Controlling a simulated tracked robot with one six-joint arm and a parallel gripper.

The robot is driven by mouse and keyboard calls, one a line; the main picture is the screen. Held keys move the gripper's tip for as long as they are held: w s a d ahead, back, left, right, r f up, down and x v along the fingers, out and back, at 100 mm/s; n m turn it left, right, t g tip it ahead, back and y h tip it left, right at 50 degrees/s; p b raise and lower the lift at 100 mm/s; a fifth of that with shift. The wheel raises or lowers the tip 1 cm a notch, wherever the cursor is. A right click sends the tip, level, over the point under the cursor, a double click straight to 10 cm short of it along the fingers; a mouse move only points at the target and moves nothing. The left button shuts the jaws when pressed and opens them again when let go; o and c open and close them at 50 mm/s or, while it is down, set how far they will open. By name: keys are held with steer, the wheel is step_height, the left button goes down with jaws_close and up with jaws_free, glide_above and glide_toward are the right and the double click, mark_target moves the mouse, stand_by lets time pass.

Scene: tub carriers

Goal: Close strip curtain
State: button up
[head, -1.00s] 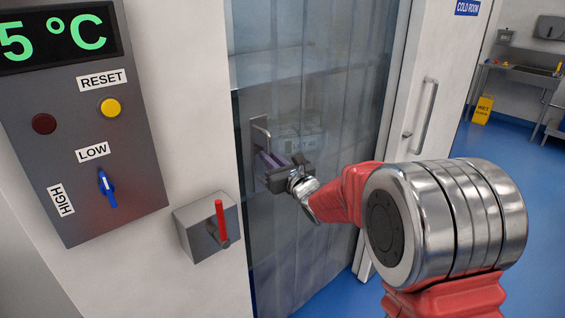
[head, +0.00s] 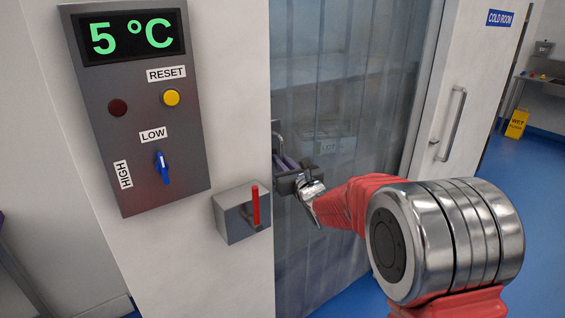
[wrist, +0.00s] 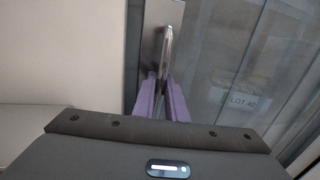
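The strip curtain (head: 345,90), made of translucent grey-blue strips, hangs across the doorway from the left wall edge to the right jamb. A metal handle on a plate sits at its left side; it shows clearly in the wrist view (wrist: 164,45). In the head view the handle (head: 277,135) is partly hidden by the wall edge. My gripper (head: 284,163) is at this handle. In the wrist view its purple fingers (wrist: 161,97) lie close on both sides of the handle bar and appear shut on it.
A grey control panel (head: 135,95) reads 5 °C on the left wall. A box with a red lever (head: 255,205) stands out from the wall just left of my gripper. A white door (head: 465,60) is at right. Blue floor and a yellow wet-floor sign (head: 516,123) lie beyond.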

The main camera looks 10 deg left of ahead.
steer(key=o, duration=0.4)
steer(key=shift+s+a, duration=0.15)
steer(key=shift+o, duration=0.2)
steer(key=v, duration=1.3)
steer(key=shift+s+d, duration=0.25)
steer(key=shift+s, duration=0.05)
